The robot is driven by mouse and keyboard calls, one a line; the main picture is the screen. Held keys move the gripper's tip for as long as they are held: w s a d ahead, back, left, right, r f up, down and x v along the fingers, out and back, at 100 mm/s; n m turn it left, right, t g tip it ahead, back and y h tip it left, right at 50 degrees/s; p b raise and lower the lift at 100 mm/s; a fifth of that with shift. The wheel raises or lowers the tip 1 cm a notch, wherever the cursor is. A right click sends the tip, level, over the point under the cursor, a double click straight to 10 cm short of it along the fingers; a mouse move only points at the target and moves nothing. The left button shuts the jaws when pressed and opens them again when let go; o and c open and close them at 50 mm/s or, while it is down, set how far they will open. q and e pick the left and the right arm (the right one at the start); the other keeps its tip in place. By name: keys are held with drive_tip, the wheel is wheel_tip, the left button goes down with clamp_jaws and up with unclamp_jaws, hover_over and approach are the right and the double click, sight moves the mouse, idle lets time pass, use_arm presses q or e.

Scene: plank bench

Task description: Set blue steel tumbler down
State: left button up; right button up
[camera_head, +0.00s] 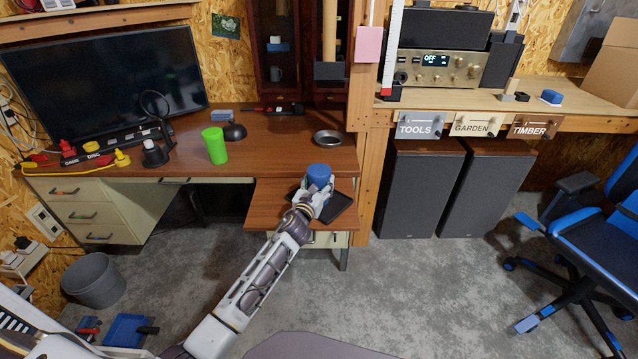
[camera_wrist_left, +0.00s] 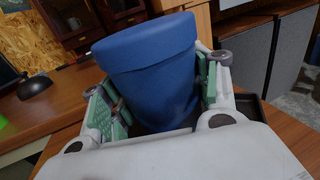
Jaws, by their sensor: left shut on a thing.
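The blue steel tumbler (camera_head: 319,174) is upright at the right part of the desk, at the end of my left arm. It fills the middle of the left wrist view (camera_wrist_left: 152,75). My left gripper (camera_head: 318,188) is shut on the tumbler, with the green-padded fingers on both its sides in the left wrist view (camera_wrist_left: 160,105). A black tray (camera_head: 338,207) lies beside and partly behind the gripper on the lower wooden surface. The tumbler's base is hidden, so I cannot tell whether it touches anything. My right gripper does not show.
A green cup (camera_head: 215,146), a dark bowl (camera_head: 234,132) and a metal bowl (camera_head: 328,138) stand on the desk (camera_head: 275,150). A wooden post (camera_head: 364,130) rises to the right of the tumbler. Bare wood shows left of my gripper.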

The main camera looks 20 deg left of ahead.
use_arm(q)
drive_tip(key=o, duration=1.2)
drive_tip(key=shift+c, duration=0.2)
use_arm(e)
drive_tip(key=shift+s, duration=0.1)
use_arm(q)
drive_tip(key=shift+r, duration=0.15)
drive_tip(key=shift+s, duration=0.65)
drive_tip(key=shift+s+p, duration=0.35)
drive_tip(key=shift+s, duration=0.35)
drive_tip(key=shift+s+a, duration=0.15)
drive_tip(key=shift+s, duration=2.15)
drive_tip(key=shift+s+p, duration=0.3)
drive_tip(key=shift+s, duration=2.05)
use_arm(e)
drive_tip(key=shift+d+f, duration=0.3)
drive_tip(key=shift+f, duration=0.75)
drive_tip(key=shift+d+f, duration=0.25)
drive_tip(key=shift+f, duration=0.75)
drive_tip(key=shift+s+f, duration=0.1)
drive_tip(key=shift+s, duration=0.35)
